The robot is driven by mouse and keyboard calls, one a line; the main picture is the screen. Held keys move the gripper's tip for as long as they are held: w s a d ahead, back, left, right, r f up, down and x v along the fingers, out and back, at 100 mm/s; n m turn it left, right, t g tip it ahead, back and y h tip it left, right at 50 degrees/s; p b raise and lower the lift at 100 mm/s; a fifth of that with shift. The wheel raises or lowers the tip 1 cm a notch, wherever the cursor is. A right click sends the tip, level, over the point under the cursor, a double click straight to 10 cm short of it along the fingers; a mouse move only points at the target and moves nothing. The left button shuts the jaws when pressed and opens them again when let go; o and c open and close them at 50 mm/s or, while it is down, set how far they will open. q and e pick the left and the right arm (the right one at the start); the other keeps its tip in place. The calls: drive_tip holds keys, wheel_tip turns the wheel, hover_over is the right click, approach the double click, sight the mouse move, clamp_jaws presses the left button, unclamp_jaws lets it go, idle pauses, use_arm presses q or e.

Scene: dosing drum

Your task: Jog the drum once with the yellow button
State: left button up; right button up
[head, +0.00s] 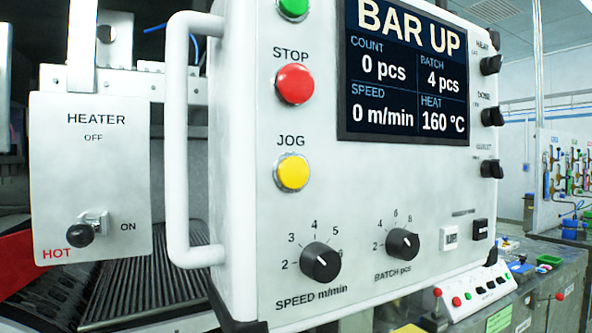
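The yellow JOG button (293,172) sits on the left part of the white control panel (350,195), under the label JOG. It stands proud of the panel and nothing touches it. The red STOP button (295,84) is above it, and a green button (294,7) is at the top edge. The screen (408,75) reads BAR UP, count 0 pcs, batch 4 pcs, speed 0 m/min, heat 160 °C. The drum cannot be made out for certain. Neither of my grippers is in view.
A white handle (178,140) juts out along the panel's left side. The heater plate (92,180), marked HOT, has a black-knobbed lever (80,234). Speed (320,262) and batch (402,244) knobs are below the JOG button. The space before the panel looks clear.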

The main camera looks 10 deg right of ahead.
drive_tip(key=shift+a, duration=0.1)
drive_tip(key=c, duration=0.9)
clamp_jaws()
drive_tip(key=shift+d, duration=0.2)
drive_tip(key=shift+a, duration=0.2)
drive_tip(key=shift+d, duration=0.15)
